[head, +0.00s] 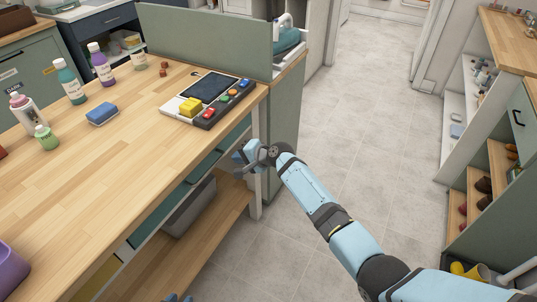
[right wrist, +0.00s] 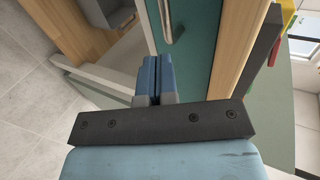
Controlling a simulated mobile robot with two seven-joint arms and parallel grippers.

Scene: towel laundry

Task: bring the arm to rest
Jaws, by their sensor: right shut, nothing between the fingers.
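My right arm reaches in from the lower right in the head view. Its gripper (head: 240,160) hangs beside the right end of the wooden workbench (head: 130,160), below the level of the top. In the right wrist view the two blue fingers of my right gripper (right wrist: 156,75) lie together, shut with nothing between them. Teal drawer fronts (right wrist: 180,20) show behind the fingers. Small blue tips of my left gripper (head: 178,297) show at the bottom edge of the head view; the rest is cut off, so its opening is unclear.
On the workbench are a button panel (head: 207,97), a blue sponge (head: 101,115) and several bottles. A grey bin (head: 188,215) stands on the lower shelf (head: 190,255). A shelf unit (head: 478,160) stands at the right. The tiled floor (head: 365,95) between is clear.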

